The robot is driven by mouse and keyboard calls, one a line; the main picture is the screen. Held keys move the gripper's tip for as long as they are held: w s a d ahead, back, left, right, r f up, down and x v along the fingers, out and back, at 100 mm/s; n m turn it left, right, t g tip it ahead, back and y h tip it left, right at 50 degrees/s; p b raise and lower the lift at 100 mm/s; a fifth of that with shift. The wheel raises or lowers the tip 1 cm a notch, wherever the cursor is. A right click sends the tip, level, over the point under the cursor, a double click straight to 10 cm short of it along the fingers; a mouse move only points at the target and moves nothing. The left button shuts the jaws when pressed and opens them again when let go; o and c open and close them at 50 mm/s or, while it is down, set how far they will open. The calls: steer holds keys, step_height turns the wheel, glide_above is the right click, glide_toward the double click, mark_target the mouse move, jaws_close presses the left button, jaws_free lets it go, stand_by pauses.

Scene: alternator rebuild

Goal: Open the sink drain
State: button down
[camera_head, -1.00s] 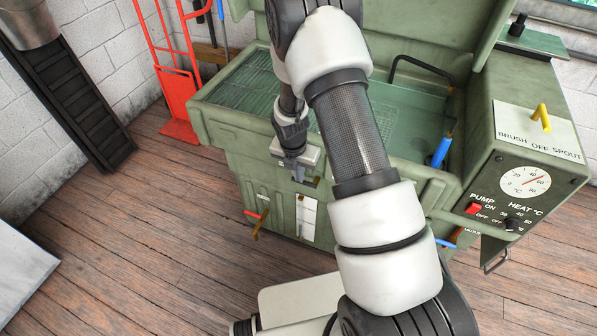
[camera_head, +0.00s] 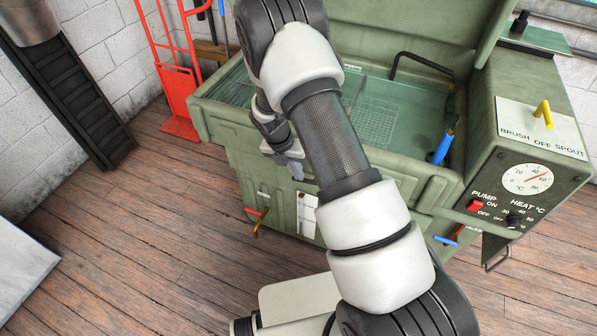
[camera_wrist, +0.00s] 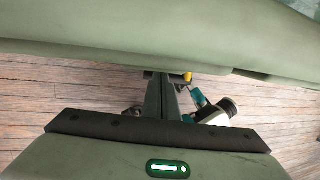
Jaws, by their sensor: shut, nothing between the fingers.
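The sink is a green parts washer (camera_head: 215,117) with a wide basin. A short red lever (camera_head: 256,211) on a brass drain valve (camera_head: 259,226) sticks out low on its front, at the left; the lever lies roughly level across the valve. My gripper (camera_head: 296,172) is in front of the washer, above and to the right of the valve and apart from it. In the wrist view, my gripper (camera_wrist: 162,95) is shut and empty, close below the washer's green front edge (camera_wrist: 150,40). A small yellow part (camera_wrist: 187,77) shows just beyond the fingertips.
A control panel (camera_head: 520,190) with a dial, red pump switch and heat knob is at the right. A blue lever (camera_head: 445,241) sits low at the right front. A blue-handled spout (camera_head: 443,148) hangs in the basin. Wood floor (camera_head: 150,230) is clear at left.

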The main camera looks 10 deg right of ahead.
steer(key=shift+w+a+f+h, duration=0.1)
steer(key=shift+a+f+h, duration=0.1)
steer(key=shift+f+h, duration=0.1)
steer(key=shift+w+a+f+b, duration=0.15)
steer(key=shift+f+b, duration=0.25)
steer(key=shift+f, duration=0.7)
